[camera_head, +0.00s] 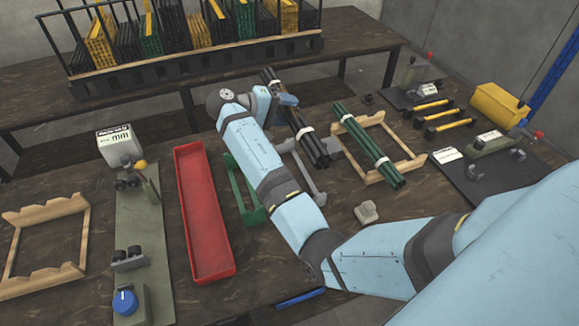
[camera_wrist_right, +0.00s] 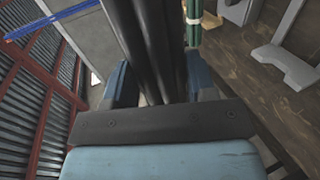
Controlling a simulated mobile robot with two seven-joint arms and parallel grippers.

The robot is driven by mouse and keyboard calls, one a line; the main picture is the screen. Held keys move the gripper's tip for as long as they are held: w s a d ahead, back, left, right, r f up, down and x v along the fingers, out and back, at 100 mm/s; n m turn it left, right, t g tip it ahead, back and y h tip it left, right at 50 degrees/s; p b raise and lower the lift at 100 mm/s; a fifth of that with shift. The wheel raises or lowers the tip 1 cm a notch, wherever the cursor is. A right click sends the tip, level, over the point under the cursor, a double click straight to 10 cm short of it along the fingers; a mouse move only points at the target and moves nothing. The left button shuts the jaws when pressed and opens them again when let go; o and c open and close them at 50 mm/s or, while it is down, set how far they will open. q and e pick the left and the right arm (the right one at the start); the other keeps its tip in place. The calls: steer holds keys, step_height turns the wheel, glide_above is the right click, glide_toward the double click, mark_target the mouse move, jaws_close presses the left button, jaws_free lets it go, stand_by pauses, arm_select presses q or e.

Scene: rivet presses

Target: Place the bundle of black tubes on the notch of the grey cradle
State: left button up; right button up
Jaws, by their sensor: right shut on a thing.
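The bundle of black tubes (camera_head: 308,143), with white bands, is held in my right gripper (camera_head: 287,101). The tubes (camera_wrist_right: 155,45) also run between the two blue fingers of the right gripper (camera_wrist_right: 163,85) in the right wrist view. The grey cradle (camera_head: 317,190) stands on the table beneath and beside the near end of the bundle in the head view. A grey cradle part (camera_wrist_right: 285,62) shows at the right of the wrist view, apart from the tubes. My right arm hides part of the cradle, and I cannot tell whether the bundle touches it. My left gripper is not in view.
A wooden cradle (camera_head: 408,154) holds green tubes (camera_head: 368,149) just right of the bundle. A green cradle (camera_head: 252,214) and a red tray (camera_head: 186,215) lie left of it. A small grey block (camera_head: 367,212) sits in front. A press (camera_head: 490,165) stands at right.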

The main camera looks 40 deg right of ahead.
step_height(320, 180, down, 18)
steer(key=shift+r+b, duration=0.1)
steer(key=shift+b, duration=0.65)
steer(key=o, duration=1.4)
steer(key=v, duration=1)
steer(key=shift+a+b, duration=0.4)
steer(key=shift+w+a+r, duration=0.15)
steer(key=shift+a+r, duration=0.15)
steer(key=shift+a, duration=0.2)
